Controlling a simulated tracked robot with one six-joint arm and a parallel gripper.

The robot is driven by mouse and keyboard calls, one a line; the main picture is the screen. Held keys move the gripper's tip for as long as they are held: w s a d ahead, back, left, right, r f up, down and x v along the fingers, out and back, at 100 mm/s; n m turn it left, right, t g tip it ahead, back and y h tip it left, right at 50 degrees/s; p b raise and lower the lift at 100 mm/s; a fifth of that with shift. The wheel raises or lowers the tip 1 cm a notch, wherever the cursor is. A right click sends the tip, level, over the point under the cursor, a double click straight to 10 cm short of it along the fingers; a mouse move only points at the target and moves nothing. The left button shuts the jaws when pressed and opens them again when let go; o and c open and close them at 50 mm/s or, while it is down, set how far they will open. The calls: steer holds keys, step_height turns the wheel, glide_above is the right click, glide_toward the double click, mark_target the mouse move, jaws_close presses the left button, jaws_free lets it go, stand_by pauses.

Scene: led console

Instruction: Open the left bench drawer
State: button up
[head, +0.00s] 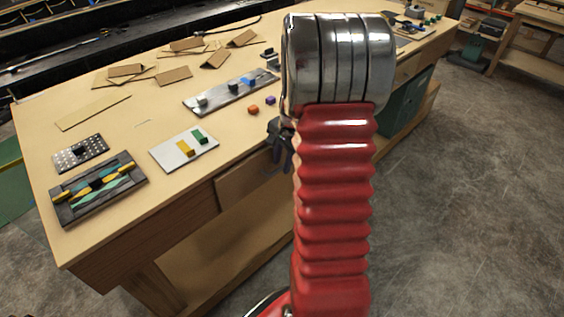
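The wooden bench (130,220) runs from the lower left to the upper right. The left bench drawer (243,182) is a brown wooden front under the bench top, left of my arm. It looks closed, flush with the bench front. Its right end and any handle are hidden behind my arm and gripper. My gripper (281,152) is dark and small in the picture, at the bench's front edge by the right part of this drawer. My arm partly covers it, so I cannot tell its finger opening or whether it touches the drawer.
On the bench lie a dark tray with coloured pieces (98,188), a perforated plate (80,153), a white board with yellow and green blocks (168,152), a metal strip (212,99) and cardboard pieces (173,75). A green cabinet (404,105) stands below right. The floor (470,200) at right is clear.

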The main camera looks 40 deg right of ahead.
steer(key=shift+c, duration=0.4)
jaws_close()
steer(key=shift+a, duration=0.15)
steer(key=shift+s, duration=0.15)
